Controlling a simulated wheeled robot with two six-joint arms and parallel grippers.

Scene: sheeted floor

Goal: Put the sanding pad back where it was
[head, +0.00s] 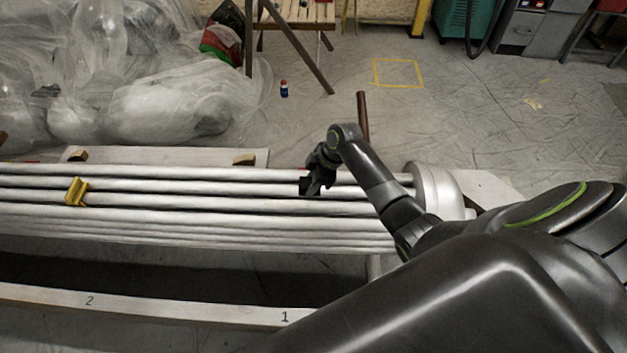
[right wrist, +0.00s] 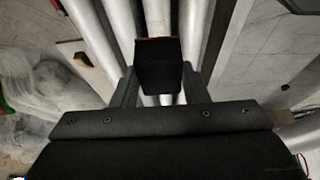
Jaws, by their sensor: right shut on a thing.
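My right gripper (head: 317,183) is above the bundle of silver tubes (head: 210,208), near their right end. In the right wrist view it is shut on a dark block with a thin orange-brown edge, which I take to be the sanding pad (right wrist: 160,68). The pad sits between the two fingers, with the tubes behind it. In the head view the pad cannot be told apart from the dark gripper. Whether the pad touches the tubes is unclear. My left gripper is not in view.
A yellow clip-like piece (head: 76,192) sits on the tubes at left. A pale beam (head: 190,305) marked 1 and 2 lies in front. Clear plastic sheeting (head: 150,90) is heaped at back left. A small bottle (head: 284,89) stands behind. A yellow taped square (head: 398,73) marks open floor.

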